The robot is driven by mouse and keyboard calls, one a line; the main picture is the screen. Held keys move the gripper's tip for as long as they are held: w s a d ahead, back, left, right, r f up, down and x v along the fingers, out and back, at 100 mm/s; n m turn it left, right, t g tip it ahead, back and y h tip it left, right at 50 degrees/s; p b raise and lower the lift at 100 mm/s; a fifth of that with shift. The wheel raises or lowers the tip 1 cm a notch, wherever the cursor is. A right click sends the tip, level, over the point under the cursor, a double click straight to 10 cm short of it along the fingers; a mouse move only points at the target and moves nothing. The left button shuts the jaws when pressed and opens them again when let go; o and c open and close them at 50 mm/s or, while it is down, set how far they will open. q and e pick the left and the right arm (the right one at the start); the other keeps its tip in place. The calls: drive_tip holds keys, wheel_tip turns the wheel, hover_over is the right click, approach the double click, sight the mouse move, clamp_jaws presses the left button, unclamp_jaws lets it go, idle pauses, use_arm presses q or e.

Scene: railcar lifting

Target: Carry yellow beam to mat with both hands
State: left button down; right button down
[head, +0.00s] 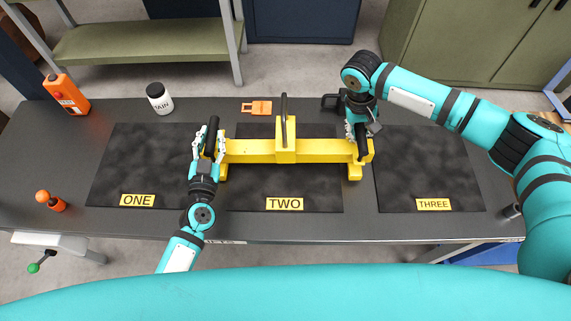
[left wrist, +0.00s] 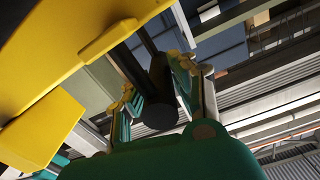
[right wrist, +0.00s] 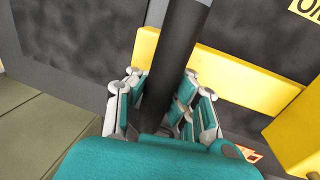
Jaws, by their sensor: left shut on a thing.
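The yellow beam (head: 250,151) lies level across mat TWO (head: 285,190), its ends reaching the mat's sides; I cannot tell if its feet touch down. It has a dark loop on its middle block and a black handle at each end. My left gripper (head: 209,145) is shut on the left handle, which shows between its fingers in the left wrist view (left wrist: 158,105). My right gripper (head: 360,130) is at the right end, with its fingers on both sides of the black handle (right wrist: 172,60); whether they press on it is unclear.
Mat ONE (head: 130,165) and mat THREE (head: 430,170) lie bare at the sides. An orange control box (head: 66,94), a white jar (head: 159,98) and an orange tag (head: 257,107) stand or lie behind. An orange-knobbed item (head: 52,201) is at front left.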

use_arm(q)
drive_tip(key=shift+d+f, duration=0.2)
drive_tip(key=shift+d, duration=0.05)
use_arm(e)
drive_tip(key=shift+w+a+f, duration=0.1)
drive_tip(key=shift+a+f, duration=0.15)
drive_tip(key=shift+a, duration=0.05)
use_arm(q)
drive_tip(key=c, duration=1.5)
unclamp_jaws()
drive_tip(key=shift+f, duration=0.25)
use_arm(e)
drive_tip(key=c, duration=2)
unclamp_jaws()
drive_tip(key=shift+f, duration=0.15)
use_arm(q)
drive_tip(key=o, duration=0.4)
drive_tip(key=shift+r, duration=0.1)
use_arm(e)
drive_tip(key=o, duration=0.5)
drive_tip(key=shift+d, duration=0.15)
drive_tip(key=shift+o, duration=0.7)
use_arm(q)
drive_tip(key=shift+s+a+r, duration=0.1)
drive_tip(key=shift+a, duration=0.1)
use_arm(e)
drive_tip(key=shift+s, duration=0.2)
